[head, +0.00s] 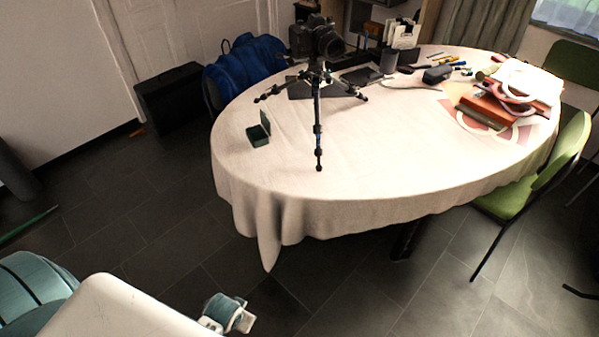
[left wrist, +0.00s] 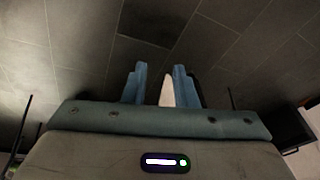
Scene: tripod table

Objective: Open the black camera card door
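The black camera (head: 318,38) stands on a black tripod (head: 317,110) near the back left of the round table. Its lens faces right and toward the front. The card door is too small to make out, so I cannot tell how it stands. My left gripper (left wrist: 160,85) shows in the left wrist view with a gap between its two blue fingers, over the dark floor. A pale shape shows in that gap; I cannot tell what it is, and nothing appears gripped. My left gripper is well away from the camera. My right gripper is in neither view.
The table (head: 380,185) has a pale cloth hanging over its edge. A small green open box (head: 259,135), red books (head: 490,105) and a dark cup (head: 389,61) are on it. A blue bag (head: 245,70) is behind left; a green chair (head: 540,170) right. The front floor is clear.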

